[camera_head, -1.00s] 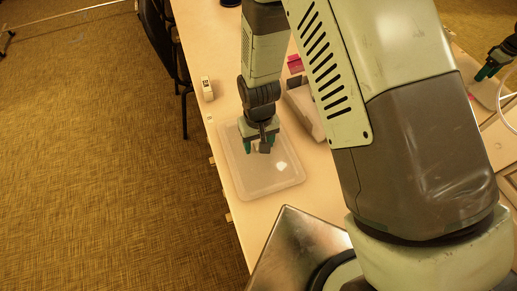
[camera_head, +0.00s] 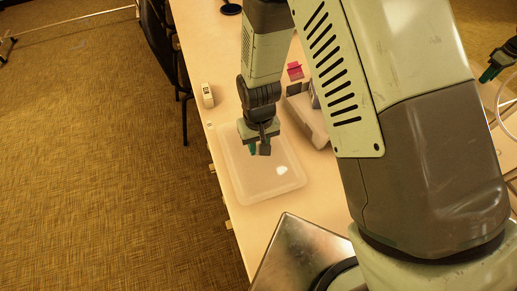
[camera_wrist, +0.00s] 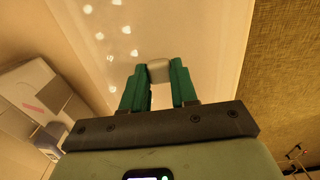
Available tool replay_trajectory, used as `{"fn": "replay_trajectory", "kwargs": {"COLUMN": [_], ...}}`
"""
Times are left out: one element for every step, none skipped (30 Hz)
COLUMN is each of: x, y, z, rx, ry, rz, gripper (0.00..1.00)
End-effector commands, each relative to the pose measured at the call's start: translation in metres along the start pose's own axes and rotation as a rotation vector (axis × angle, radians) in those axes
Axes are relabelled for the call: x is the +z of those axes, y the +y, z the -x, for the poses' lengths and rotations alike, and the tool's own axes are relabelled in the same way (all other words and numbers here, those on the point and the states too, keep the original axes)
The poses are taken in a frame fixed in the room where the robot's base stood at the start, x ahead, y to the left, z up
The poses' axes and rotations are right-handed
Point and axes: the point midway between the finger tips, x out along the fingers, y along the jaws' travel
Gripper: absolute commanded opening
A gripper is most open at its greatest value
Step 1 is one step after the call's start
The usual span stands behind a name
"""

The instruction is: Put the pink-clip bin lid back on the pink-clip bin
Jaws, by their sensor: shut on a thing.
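A translucent, pale rectangular lid (camera_head: 268,186) shows over the left edge of the table in the head view. It also fills the upper middle of the wrist view (camera_wrist: 205,35). My gripper (camera_head: 257,150) points down over the lid's upper part. In the wrist view my gripper's green fingers (camera_wrist: 159,82) are shut on a small pale knob (camera_wrist: 159,70), seemingly the lid's handle. Whether the lid rests on the table or hangs just above it is unclear. A grey, open-looking bin (camera_head: 305,116) stands right of my gripper, partly hidden by my arm; I cannot make out a pink clip on it.
A small pink thing (camera_head: 295,71) lies behind the grey bin. A small white object (camera_head: 207,95) stands at the table's left edge. A shiny metal surface (camera_head: 298,250) is at the front. A white box-like thing (camera_wrist: 38,92) is left in the wrist view.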

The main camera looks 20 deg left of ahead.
Motion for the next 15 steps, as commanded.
{"fn": "replay_trajectory", "kwargs": {"x": [-0.001,-0.001,-0.001,-0.001,-0.001,-0.001,-0.001,-0.001,-0.001,-0.001,-0.002,-0.004,-0.007,-0.01,-0.016], "y": [0.0,0.0,0.0,0.0,0.0,0.0,0.0,0.0,0.0,0.0,0.001,0.004,0.007,0.012,0.02], "z": [0.012,0.019,0.027,0.034,0.04,0.048,0.053,0.058,0.064,0.068,0.071,0.076,0.079,0.081,0.085], "rx": [0.0,0.0,0.0,0.0,0.0,-0.001,-0.001,0.0,-0.001,-0.001,0.0,0.0,0.0,0.0,0.0], "ry": [0.005,0.006,0.004,0.006,0.005,0.005,0.005,0.004,0.004,0.003,0.003,0.003,0.003,0.004,0.004], "rz": [0.0,0.0,0.0,0.0,0.0,0.0,0.0,0.0,0.0,0.0,0.0,0.0,0.0,0.001,0.005], "gripper": [0.0,0.0,0.0,0.0,0.0,0.0,0.0,0.0,0.0,0.0,0.0,0.0,0.0,0.0,0.0]}}
